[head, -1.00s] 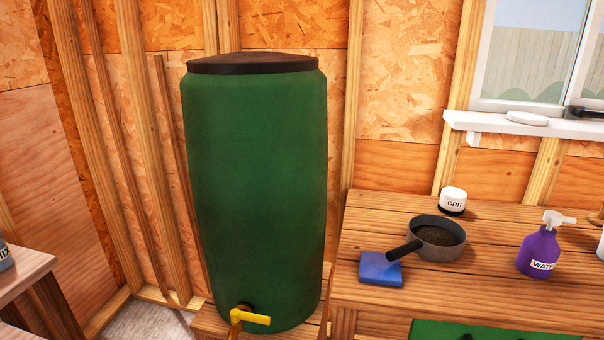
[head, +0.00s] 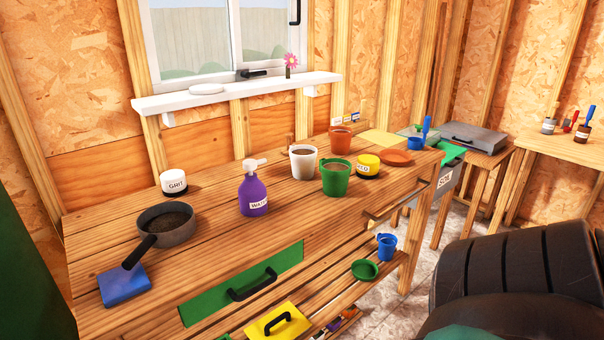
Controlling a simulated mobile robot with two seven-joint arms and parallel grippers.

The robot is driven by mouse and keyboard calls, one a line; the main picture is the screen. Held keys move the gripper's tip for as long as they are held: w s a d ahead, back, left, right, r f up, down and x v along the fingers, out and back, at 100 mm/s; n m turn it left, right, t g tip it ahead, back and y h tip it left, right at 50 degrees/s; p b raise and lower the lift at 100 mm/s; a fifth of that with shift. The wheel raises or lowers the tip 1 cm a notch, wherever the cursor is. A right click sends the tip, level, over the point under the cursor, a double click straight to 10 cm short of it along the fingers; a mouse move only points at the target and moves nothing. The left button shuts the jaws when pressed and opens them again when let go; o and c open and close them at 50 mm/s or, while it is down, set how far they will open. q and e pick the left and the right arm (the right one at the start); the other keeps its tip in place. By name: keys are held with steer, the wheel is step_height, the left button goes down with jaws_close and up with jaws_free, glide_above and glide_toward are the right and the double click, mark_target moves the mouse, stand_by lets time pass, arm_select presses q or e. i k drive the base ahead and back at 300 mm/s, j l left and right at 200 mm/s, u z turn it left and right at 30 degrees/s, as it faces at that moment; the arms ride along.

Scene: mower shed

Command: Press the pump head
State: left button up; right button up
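A purple bottle (head: 253,197) labelled "WATE…" stands upright on the wooden bench (head: 110,235). Its white pump head (head: 254,164) sits on top, with a nozzle pointing right. Nothing touches it. Neither of my grippers is in the head view.
A dark pan of soil (head: 165,224) rests with its handle over a blue block (head: 124,285), left of the bottle. A white pot (head: 303,163), a green pot (head: 335,180) and a yellow jar (head: 368,166) stand to the right.

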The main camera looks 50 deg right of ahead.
mark_target(250, 165)
steer(key=z, duration=1.9)
